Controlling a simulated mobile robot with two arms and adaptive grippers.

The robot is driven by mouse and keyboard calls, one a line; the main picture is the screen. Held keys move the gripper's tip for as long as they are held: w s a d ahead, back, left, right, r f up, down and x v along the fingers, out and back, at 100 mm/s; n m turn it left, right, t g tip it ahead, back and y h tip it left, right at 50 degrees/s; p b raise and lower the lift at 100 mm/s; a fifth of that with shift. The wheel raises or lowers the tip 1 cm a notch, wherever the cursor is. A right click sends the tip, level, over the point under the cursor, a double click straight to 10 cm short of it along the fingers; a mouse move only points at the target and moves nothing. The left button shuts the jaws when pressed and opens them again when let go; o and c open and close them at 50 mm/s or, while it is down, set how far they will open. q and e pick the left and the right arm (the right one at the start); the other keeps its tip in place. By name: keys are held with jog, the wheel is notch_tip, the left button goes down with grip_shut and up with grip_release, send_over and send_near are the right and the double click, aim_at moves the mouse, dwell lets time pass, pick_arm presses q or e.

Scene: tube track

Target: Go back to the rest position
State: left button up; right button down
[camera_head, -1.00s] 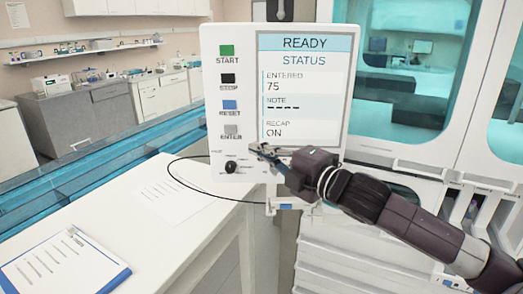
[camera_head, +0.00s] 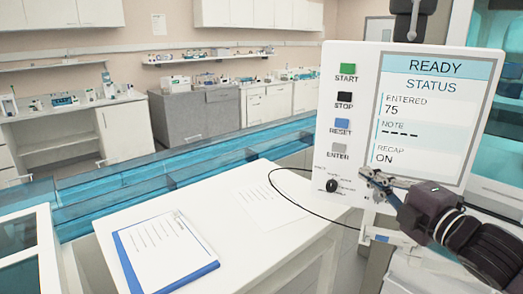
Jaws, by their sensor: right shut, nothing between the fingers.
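My right gripper (camera_head: 372,181) is shut and empty. It is in front of the lower part of the white control panel (camera_head: 353,105), a little right of the panel's black knob (camera_head: 332,185). From this view I cannot tell whether it touches the panel. The panel has green START, black STOP, blue RESET and grey ENTER buttons. Its screen (camera_head: 425,120) reads READY, STATUS, ENTERED 75, a dashed NOTE and RECAP ON. My right arm comes in from the lower right. My left gripper is not in view.
A white table (camera_head: 280,262) stands at centre with a blue clipboard (camera_head: 165,250) and a paper sheet (camera_head: 262,207). A black cable loops from the panel over the table's edge. A blue glass barrier (camera_head: 190,172) runs behind it. Lab benches line the back wall.

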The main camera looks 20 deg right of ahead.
jog(key=s+d+f+m+g+h, duration=0.2)
jog(key=f+m, duration=0.1)
jog(key=f, duration=0.6)
jog(key=s+d+f+m+g+h, duration=0.1)
jog(key=s+f+m+g, duration=0.15)
jog(key=f, duration=0.55)
jog(key=s+a+f+m+g, duration=0.2)
jog(key=s+a+f+m, duration=0.15)
jog(key=f, duration=0.45)
jog(key=s+a+f+m+g, duration=0.2)
jog(key=s+f+m, duration=0.15)
jog(key=f, duration=0.45)
jog(key=s+a+f+m+g+y, duration=0.1)
jog(key=s+a+f+g, duration=0.1)
jog(key=s+a+f, duration=0.3)
jog(key=s+a+f+m+g+y, duration=0.1)
jog(key=s+a+f+m+g, duration=0.15)
jog(key=a, duration=0.45)
jog(key=s+a+f+m+g, duration=0.1)
jog(key=s+a+f, duration=0.1)
jog(key=s+a, duration=0.3)
notch_tip(320, 180, down, 26)
jog(key=s+a+g, duration=0.1)
jog(key=g, duration=0.1)
jog(key=s+d+f+g, duration=0.1)
jog(key=s+d+f, duration=0.2)
jog(key=s+f, duration=1.4)
jog(key=shift+s+n, duration=0.4)
jog(key=shift+d, duration=0.1)
